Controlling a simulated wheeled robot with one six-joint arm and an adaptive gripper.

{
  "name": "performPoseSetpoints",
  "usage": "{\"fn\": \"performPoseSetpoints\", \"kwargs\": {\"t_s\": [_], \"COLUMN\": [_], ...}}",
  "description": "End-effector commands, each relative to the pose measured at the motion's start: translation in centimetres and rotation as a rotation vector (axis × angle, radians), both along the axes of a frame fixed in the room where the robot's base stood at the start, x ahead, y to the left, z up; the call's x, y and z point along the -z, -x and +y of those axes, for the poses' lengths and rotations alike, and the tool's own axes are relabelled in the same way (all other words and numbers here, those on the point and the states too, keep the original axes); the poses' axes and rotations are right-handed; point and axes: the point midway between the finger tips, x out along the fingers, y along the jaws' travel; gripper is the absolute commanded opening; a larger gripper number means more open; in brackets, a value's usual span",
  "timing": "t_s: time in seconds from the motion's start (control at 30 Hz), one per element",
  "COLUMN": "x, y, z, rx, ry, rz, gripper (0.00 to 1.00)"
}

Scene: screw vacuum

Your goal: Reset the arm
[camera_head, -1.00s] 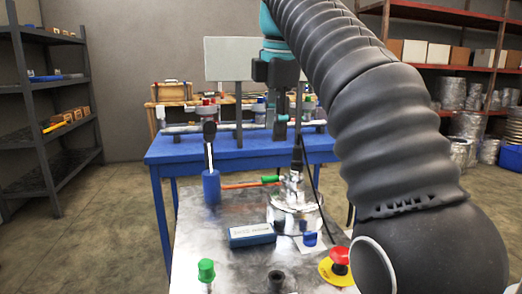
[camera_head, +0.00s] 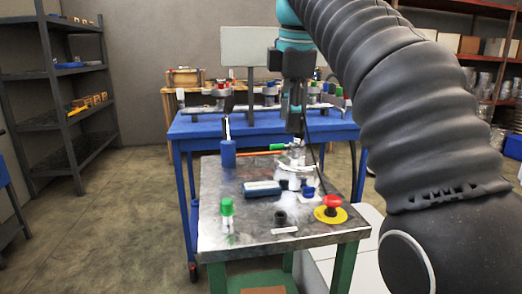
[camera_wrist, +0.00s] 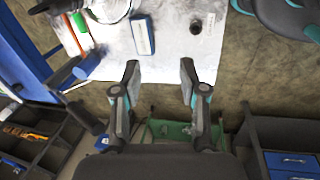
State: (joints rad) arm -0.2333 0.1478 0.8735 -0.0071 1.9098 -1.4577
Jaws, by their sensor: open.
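My arm reaches across the upper right of the head view, and my gripper (camera_head: 297,118) hangs at its end, pointing down. In the wrist view my gripper (camera_wrist: 159,70) has its two fingers wide apart, with nothing between them. In the head view it overlaps the space above the back of the metal-topped table (camera_head: 255,218). The wrist view shows that table's pale top (camera_wrist: 175,45) beyond the fingertips. My gripper appears apart from everything on it.
The near table carries a round metal device (camera_head: 297,160), a blue box (camera_head: 263,188), a green-capped item (camera_head: 227,208), a blue-handled tool (camera_head: 228,153) and a red emergency button (camera_head: 332,203). A blue table (camera_head: 200,127) stands behind. Dark shelves (camera_head: 75,140) stand left; floor between is clear.

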Motion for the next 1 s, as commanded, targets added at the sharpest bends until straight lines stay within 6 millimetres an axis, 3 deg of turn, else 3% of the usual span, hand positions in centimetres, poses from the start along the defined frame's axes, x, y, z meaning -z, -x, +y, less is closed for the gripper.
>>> {"fn": "performPoseSetpoints", "kwargs": {"t_s": [0.27, 0.47, 0.77, 1.0], "x": [1.3, 3.4, 10.2, 17.6], "y": [1.3, 3.1, 8.0, 12.7], "z": [-1.4, -2.8, -5.9, -8.1], "rx": [0.158, 0.338, 0.757, 1.092], "ry": [-0.036, -0.082, -0.208, -0.329], "rz": [-0.021, -0.043, -0.096, -0.135], "gripper": [0.42, 0.42, 0.42, 0.42]}}
